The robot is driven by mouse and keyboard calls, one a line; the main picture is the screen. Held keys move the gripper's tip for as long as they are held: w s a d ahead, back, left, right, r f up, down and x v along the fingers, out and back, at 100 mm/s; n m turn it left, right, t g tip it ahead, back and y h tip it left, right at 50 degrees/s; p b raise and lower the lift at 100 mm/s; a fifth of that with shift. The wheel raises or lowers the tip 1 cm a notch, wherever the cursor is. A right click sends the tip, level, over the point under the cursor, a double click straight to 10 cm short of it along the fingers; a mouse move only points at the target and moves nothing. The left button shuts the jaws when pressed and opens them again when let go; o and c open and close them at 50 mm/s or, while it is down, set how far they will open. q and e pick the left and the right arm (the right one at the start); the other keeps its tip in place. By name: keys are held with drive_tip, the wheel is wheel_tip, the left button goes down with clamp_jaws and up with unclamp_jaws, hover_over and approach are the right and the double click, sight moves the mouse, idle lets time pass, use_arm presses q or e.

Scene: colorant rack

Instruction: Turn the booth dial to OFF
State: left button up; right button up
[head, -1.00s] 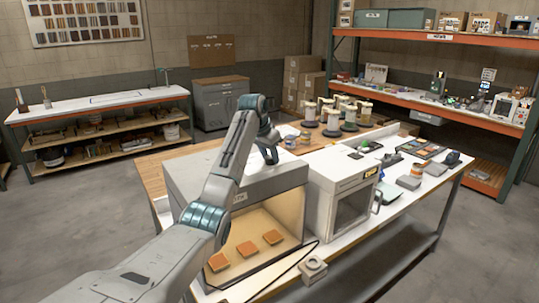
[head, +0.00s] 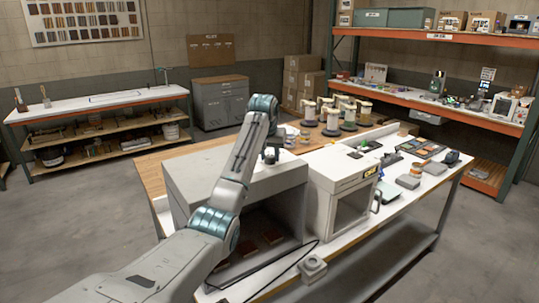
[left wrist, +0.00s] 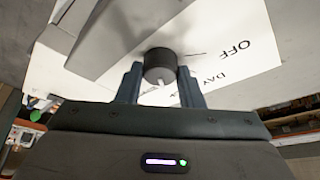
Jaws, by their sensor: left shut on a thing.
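The booth (head: 197,172) is a grey box on the white table, with an open front and a dark interior. Its dial (left wrist: 160,64) is a dark round knob in the left wrist view, standing on a pale panel with the printed words OFF (left wrist: 237,50) and DAY (left wrist: 212,79). My left gripper (left wrist: 161,76) is shut on the dial, one finger on each side. In the head view my left gripper (head: 270,157) is at the booth's top, and the dial is hidden there. A small white mark shows on the knob's near side. My right gripper is not in view.
Dim sample blocks (head: 271,238) lie inside the booth. A white oven-like box (head: 350,205) stands just right of it, and a cable runs in front. Several dark-based spools (head: 331,122) stand behind. A small grey block (head: 313,268) sits at the table's front edge.

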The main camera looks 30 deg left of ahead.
use_arm(q)
drive_tip(key=n+g+y, duration=0.1)
drive_tip(key=n, duration=0.3)
drive_tip(key=shift+d+n, duration=0.1)
drive_tip(key=shift+n, duration=0.2)
drive_tip(key=n+g+y, duration=0.1)
drive_tip(key=n, duration=0.2)
drive_tip(key=shift+w+n, duration=0.15)
drive_tip(key=shift+n, duration=0.15)
drive_tip(key=n+g, duration=0.1)
drive_tip(key=n, duration=0.3)
drive_tip(key=shift+w+d+n+g+y, duration=0.1)
drive_tip(key=shift+n+g+y, duration=0.2)
drive_tip(key=shift+g+y, duration=0.1)
drive_tip(key=n+g, duration=0.1)
drive_tip(key=n, duration=0.2)
drive_tip(key=shift+n+g, duration=0.3)
drive_tip(key=shift+n, duration=0.4)
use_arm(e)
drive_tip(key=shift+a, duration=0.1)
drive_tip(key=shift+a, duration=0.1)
use_arm(q)
drive_tip(key=o, duration=1)
drive_tip(key=shift+w, duration=0.1)
drive_tip(key=shift+r, duration=0.1)
